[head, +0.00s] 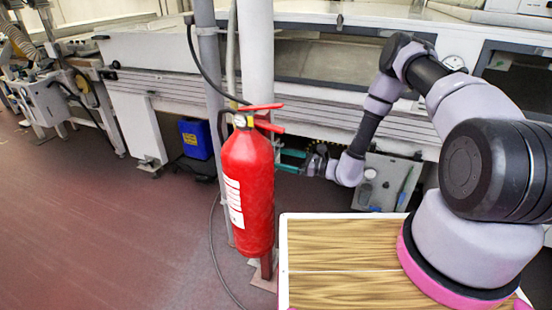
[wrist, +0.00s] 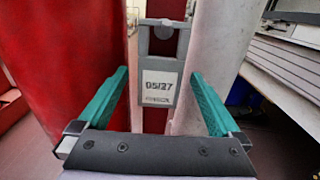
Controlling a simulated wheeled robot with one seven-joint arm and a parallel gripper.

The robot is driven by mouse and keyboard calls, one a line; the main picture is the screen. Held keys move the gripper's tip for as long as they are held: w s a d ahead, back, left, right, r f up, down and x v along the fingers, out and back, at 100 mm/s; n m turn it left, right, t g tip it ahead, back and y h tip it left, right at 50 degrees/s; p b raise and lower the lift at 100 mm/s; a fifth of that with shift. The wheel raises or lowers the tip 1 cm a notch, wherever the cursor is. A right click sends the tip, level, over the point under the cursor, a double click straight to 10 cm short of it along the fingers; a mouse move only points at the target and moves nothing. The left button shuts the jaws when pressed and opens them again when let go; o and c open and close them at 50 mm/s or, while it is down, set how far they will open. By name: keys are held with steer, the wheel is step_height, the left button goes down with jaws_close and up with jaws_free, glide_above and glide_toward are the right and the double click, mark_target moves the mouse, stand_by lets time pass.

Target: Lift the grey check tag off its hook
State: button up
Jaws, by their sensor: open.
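The grey check tag (wrist: 160,85) hangs upright near the middle of the wrist view, with a pale label reading 05/27 and an opening near its top. My gripper (wrist: 159,73) is open, with one teal finger on each side of the tag and a gap on both sides. In the head view my gripper (head: 290,160) is just right of the red fire extinguisher (head: 248,185), partly hidden by it. The tag cannot be made out in the head view.
The red extinguisher body (wrist: 70,60) fills the left of the wrist view, close to the left finger. A white pipe (wrist: 222,60) stands close on the right. A grey post (head: 207,60), a loose black hose and the long machine bench (head: 160,53) are nearby.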

steer(key=shift+x, duration=1.4)
steer(key=c, duration=1.3)
